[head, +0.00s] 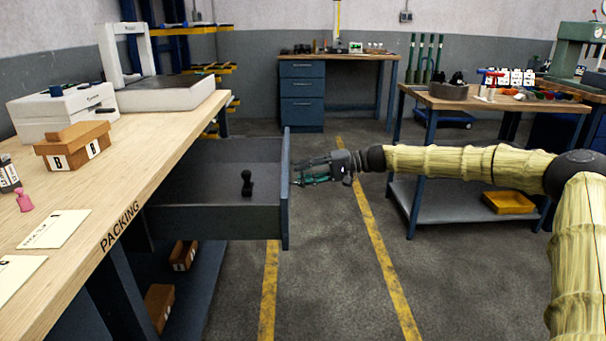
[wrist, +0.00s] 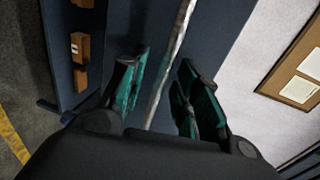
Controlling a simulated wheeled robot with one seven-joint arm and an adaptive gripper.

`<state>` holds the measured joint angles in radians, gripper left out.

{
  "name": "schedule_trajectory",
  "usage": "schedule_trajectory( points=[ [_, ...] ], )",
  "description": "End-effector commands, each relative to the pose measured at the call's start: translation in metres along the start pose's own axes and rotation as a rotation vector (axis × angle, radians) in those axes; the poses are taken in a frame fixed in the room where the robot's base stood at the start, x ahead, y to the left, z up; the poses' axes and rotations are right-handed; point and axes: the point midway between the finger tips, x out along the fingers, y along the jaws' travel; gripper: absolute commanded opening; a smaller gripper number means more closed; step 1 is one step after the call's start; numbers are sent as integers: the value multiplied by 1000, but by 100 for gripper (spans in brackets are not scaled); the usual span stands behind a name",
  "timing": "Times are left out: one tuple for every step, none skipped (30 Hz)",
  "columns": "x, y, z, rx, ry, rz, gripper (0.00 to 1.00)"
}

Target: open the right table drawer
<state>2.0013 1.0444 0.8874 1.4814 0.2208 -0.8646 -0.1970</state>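The drawer (head: 215,222) under the packing table (head: 165,150) is pulled far out, and its grey inside shows. Its blue front panel (head: 285,200) faces my gripper (head: 305,172). In the wrist view, a long silver bar (wrist: 172,55), which looks like the drawer's handle, runs between the two teal fingers of my gripper (wrist: 163,75). The fingers are apart, with a gap on each side of the bar. I see no clear contact. In the head view, the handle itself is hidden or too small to make out.
A small black object (head: 247,184) stands in the drawer. Brown boxes (head: 160,300) lie on the shelf below. A second bench (head: 450,100) with a yellow bin (head: 506,202) stands at the right. The floor with yellow lines (head: 375,240) is clear between.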

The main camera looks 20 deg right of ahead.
Motion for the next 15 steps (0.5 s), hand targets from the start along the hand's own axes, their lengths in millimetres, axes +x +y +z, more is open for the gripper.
schedule_trajectory(
  points=[
    [-6, -1, -1, -1, 2, -1, 32],
    [-10, -1, -1, -1, 3, -1, 32],
    [-17, -2, -1, -1, 2, -2, 32],
    [-22, -1, 0, -1, 3, -2, 32],
    [-27, -1, -1, 0, 4, -2, 32],
    [-35, -1, -1, 0, 4, -2, 32],
    [-40, -1, 0, 0, 3, -2, 32],
    [-46, -1, 0, 0, 3, -3, 32],
    [-54, -1, -1, 0, 3, -2, 32],
    [-59, 0, 0, 0, 3, -2, 32],
    [-65, 0, 0, 0, 2, -2, 32],
    [-72, 0, 0, -1, 3, -1, 32],
    [-76, -1, -1, -1, 3, -1, 32],
    [-81, 0, -1, -1, 2, -1, 32],
    [-88, 0, 0, -1, 2, -1, 32]
  ],
)
